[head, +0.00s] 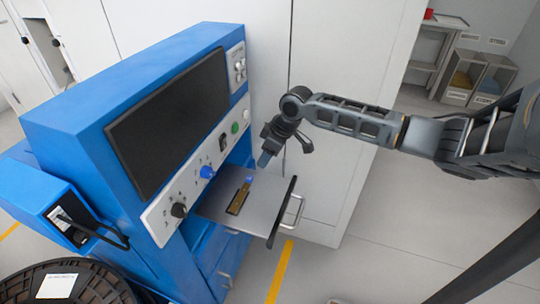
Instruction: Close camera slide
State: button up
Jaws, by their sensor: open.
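The camera slide (218,205) is a flat grey tray pulled out of the blue station (85,130). It has a black front edge and a silver handle (292,218) on its outer face. A small brass-coloured piece (239,200) with a blue part at its end lies on the tray. My gripper (264,160) is open and hangs above and behind the tray, near the station front, apart from the handle. Its fingertips are small in view, and whether they touch anything below cannot be told.
The station has a dark screen (170,120) and a white panel with knobs above the tray. A black reel (65,285) stands at the lower left. White cabinets (345,60) are behind. The floor (400,230) right of the slide is clear. A shelf with bins (465,75) is far right.

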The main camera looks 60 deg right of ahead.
aim_at(261, 214)
jog(key=k, duration=1)
